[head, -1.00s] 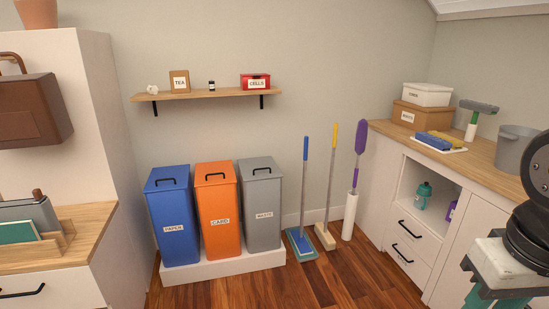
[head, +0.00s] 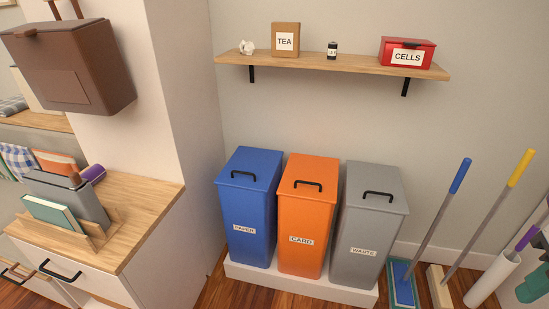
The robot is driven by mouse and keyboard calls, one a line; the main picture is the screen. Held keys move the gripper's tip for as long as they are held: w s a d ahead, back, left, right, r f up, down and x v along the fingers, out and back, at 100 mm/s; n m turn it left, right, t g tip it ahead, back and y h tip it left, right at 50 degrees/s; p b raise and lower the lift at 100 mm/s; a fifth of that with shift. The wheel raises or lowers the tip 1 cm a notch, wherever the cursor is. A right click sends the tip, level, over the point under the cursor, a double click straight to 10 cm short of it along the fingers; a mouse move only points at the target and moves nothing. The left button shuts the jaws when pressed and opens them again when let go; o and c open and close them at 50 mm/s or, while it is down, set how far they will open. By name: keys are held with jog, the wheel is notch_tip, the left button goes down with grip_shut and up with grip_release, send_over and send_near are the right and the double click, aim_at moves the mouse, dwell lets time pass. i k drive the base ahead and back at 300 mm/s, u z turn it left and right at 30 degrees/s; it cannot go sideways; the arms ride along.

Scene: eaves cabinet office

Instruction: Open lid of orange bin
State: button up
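The orange bin (head: 304,232) stands in the middle of a row of three bins and carries a label reading CARD. Its lid (head: 309,178) is shut and has a black handle (head: 308,185) on top. The blue PAPER bin (head: 247,215) is on its left and the grey WASTE bin (head: 366,230) on its right, both with shut lids.
The bins stand on a low white plinth (head: 300,284). A wooden-topped cabinet (head: 140,205) is at the left. Mops and a brush (head: 440,288) stand at the right.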

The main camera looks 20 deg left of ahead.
aim_at(304, 177)
jog(key=u, duration=0.55)
jog(key=i, duration=1.3)
jog(key=u, duration=0.6)
